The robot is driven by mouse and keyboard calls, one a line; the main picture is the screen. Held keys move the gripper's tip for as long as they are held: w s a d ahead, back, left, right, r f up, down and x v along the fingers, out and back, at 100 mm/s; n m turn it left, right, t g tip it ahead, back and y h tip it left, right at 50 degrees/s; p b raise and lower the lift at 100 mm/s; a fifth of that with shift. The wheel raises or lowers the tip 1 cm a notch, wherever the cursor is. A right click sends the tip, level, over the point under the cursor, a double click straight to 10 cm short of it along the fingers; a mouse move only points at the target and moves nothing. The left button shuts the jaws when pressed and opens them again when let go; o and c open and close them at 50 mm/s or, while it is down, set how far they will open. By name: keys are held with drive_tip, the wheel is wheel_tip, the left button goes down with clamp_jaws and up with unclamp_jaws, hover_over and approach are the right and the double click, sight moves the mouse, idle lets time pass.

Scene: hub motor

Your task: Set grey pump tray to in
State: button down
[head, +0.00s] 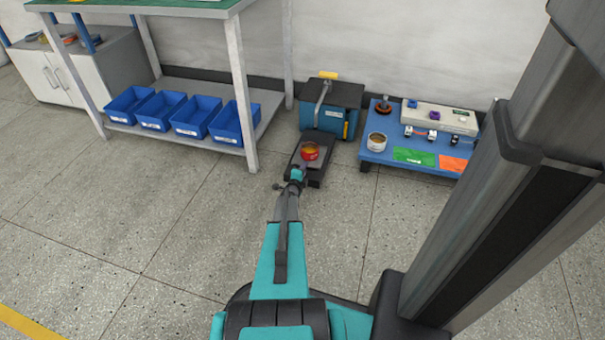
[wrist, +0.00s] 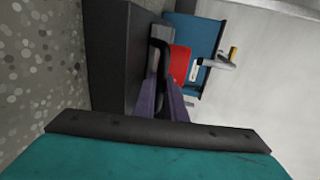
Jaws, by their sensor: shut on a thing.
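The grey pump tray (head: 320,170) sticks out toward me from the front of the teal pump box (head: 345,108), low over the floor. A red can (head: 310,152) with yellowish contents stands on it. My gripper (head: 299,172) is at the tray's near end. In the wrist view the purple fingers (wrist: 162,100) are shut on the tray's black handle (wrist: 160,48). The tray's dark side (wrist: 112,60) fills the left of that view, with the red can (wrist: 180,63) and the pump box (wrist: 210,35) beyond. The fingers partly hide the handle.
A low blue platform (head: 375,155) with a can, a control box and green and orange cards stands right of the pump box. A workbench (head: 240,90) with several blue bins on its lower shelf is at left. The floor (head: 170,230) in front is clear.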

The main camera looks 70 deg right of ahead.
drive_tip(key=shift+r+x, duration=0.25)
drive_tip(key=shift+x, duration=1.05)
drive_tip(key=c, duration=1.8)
unclamp_jaws()
drive_tip(key=shift+a, duration=0.1)
drive_tip(key=shift+b+v, duration=0.4)
drive_tip(key=shift+v, duration=2.45)
drive_tip(key=shift+b+v, duration=0.3)
drive_tip(key=shift+v, duration=0.75)
